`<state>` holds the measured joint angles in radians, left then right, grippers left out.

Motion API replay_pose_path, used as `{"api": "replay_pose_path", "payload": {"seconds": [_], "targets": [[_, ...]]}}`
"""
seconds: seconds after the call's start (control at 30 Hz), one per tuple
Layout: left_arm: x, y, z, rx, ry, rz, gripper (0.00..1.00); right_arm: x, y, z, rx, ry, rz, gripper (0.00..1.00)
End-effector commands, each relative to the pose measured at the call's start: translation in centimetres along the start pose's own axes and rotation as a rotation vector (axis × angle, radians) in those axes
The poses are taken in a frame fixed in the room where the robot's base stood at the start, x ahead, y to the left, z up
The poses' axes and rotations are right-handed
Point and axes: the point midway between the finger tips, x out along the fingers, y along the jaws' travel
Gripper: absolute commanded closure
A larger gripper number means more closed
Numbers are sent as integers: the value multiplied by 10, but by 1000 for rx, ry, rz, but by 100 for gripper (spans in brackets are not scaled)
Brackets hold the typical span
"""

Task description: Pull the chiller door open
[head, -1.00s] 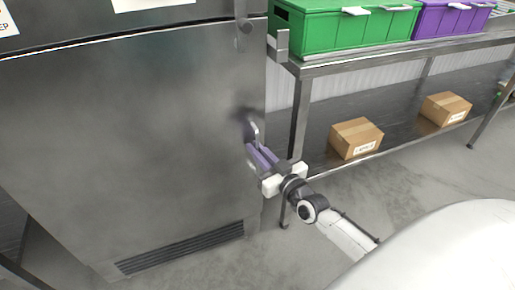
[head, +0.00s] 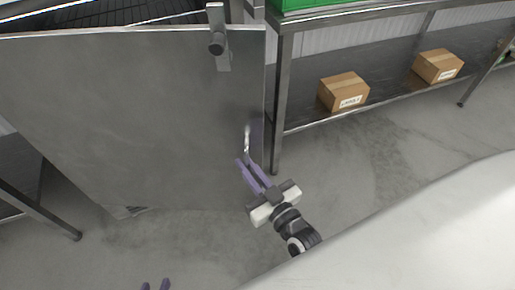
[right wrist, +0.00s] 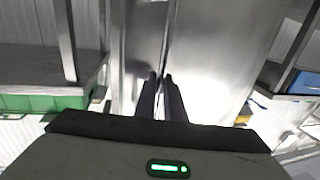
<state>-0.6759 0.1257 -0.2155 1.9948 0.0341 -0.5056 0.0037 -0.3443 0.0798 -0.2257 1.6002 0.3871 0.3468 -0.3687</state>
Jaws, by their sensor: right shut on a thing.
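The grey metal chiller door (head: 140,110) stands swung partly open in the head view, with wire shelving showing behind its top edge. Its upright handle (head: 247,138) is near the door's right edge. My right gripper (head: 248,166) is shut on the handle's lower part; its purple fingers also show in the right wrist view (right wrist: 163,80), pointing at the door. Exactly how the fingers wrap the handle is hard to see. My left gripper (head: 155,285) shows only its two fingertips at the bottom edge, apart, with nothing visible between them.
A steel table (head: 385,12) with a green crate (head: 300,4) stands right of the chiller. Two cardboard boxes (head: 343,91) (head: 437,66) sit on its lower shelf. Another table's leg (head: 45,212) is at the left. The floor in front of the door is clear.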

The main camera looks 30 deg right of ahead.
Motion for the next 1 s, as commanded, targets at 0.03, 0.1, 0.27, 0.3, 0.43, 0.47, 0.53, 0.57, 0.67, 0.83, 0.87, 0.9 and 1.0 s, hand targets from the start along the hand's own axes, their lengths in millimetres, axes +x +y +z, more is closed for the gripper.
{"api": "replay_pose_path", "payload": {"seconds": [0.03,0.1,0.27,0.3,0.43,0.47,0.53,0.57,0.67,0.83,0.87,0.9,1.0], "targets": [[0,0,2,-1,-3,0,69,-1,-3,2,1,-7,-5,100],[1,0,4,-1,-7,0,69,-1,-4,3,1,-7,-6,100],[0,0,7,-2,-13,0,69,-1,-3,2,1,-6,-5,100],[0,0,8,-3,-14,0,69,-1,-3,2,1,-6,-5,88],[0,1,9,-3,-16,1,69,-1,-2,2,1,-4,-3,83],[-1,1,9,-4,-16,1,69,-1,-2,1,1,-3,-2,83],[-1,1,8,-4,-15,1,69,-1,-1,1,1,-2,-2,83],[-1,1,8,-4,-14,1,69,-1,-1,1,1,-2,-1,83],[-2,1,6,-4,-11,1,69,-4,-1,1,0,-2,-1,83],[-4,1,4,-4,-8,1,69,-26,-1,1,-1,-5,-2,83],[-4,1,4,-4,-8,1,69,-32,-1,1,-1,-6,-2,83],[-4,1,3,-4,-8,1,69,-40,-1,1,-1,-5,-2,83],[-4,1,3,-5,-7,1,69,-60,-2,1,1,-5,-2,83]]}}
